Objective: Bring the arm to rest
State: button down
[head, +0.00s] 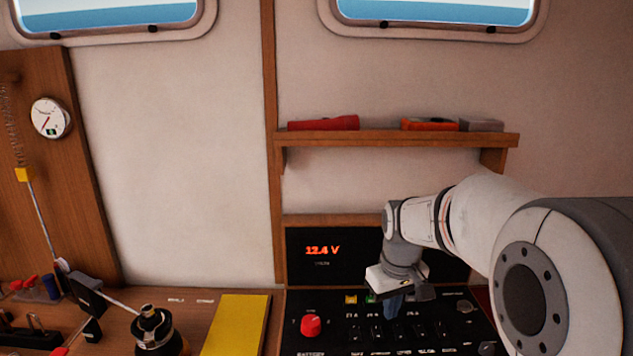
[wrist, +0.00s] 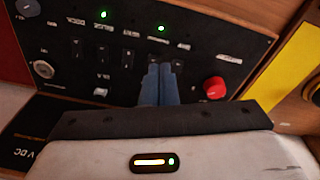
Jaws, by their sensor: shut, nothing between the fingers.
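My gripper (head: 393,306) is in front of the black switch panel at the lower right of the head view, pointing down at it. In the wrist view its two blue fingers (wrist: 160,78) are together with nothing between them, over the row of switches. I cannot tell whether the fingertips touch the panel (wrist: 130,75). My arm reaches in from the right in the head view and hides part of the panel and the display behind it.
A red knob (head: 311,325) is on the panel left of my gripper. A display (head: 322,250) reads 12.4 V. A yellow book-like block (head: 236,325) and a dark round-topped fitting (head: 153,330) are further left. A wooden shelf (head: 400,139) holding several items is above.

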jog(key=s+m+t, duration=0.2)
jog(key=s+m, duration=0.1)
jog(key=s, duration=1.5)
jog(key=shift+s+r+m, duration=0.4)
jog(key=shift+r, duration=0.05)
